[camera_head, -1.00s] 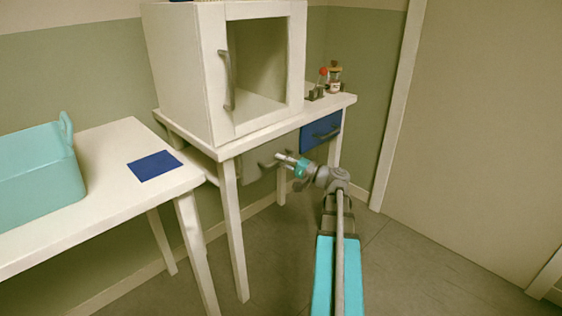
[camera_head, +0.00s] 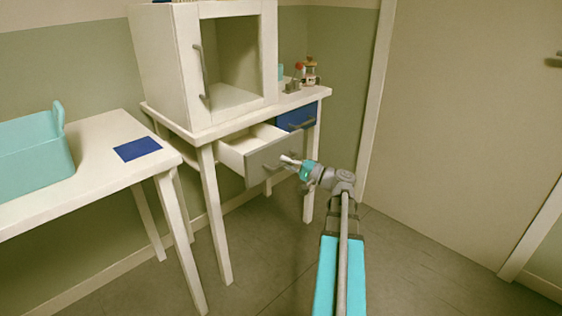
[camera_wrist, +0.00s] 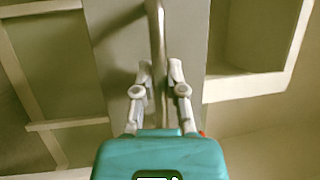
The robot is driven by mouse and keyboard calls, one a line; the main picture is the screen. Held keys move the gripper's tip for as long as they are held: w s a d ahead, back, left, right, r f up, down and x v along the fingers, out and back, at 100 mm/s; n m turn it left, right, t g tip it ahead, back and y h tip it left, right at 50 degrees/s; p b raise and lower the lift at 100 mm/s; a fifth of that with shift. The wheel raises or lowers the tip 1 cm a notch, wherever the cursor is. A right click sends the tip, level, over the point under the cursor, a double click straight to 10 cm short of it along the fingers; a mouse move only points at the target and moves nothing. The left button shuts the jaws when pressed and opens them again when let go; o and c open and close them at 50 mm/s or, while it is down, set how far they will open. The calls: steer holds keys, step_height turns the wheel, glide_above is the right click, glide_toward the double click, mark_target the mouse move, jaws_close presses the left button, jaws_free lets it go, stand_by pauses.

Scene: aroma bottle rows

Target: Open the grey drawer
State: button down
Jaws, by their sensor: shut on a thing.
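The grey drawer (camera_head: 272,160) is under the white table and stands pulled out, with its white inside showing behind the grey front. My gripper (camera_head: 287,160) is at the drawer's front and shut on its handle. In the wrist view my gripper's two fingers (camera_wrist: 160,75) close around the grey bar handle (camera_wrist: 156,35). The grey front (camera_wrist: 115,60) lies behind the handle there. The drawer's white side wall (camera_wrist: 245,88) and part of its open inside show to the right.
A blue drawer (camera_head: 297,117) is shut to the right of the grey one. A white cabinet (camera_head: 165,70) and small bottles (camera_head: 311,72) stand on the table. A side table with a teal basket (camera_head: 30,150) and blue mat (camera_head: 138,149) is at left. The floor at right is clear.

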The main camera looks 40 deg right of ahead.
steer(key=s, duration=0.7)
steer(key=shift+d, duration=0.35)
steer(key=shift+w, duration=0.1)
steer(key=c, duration=0.7)
jaws_free()
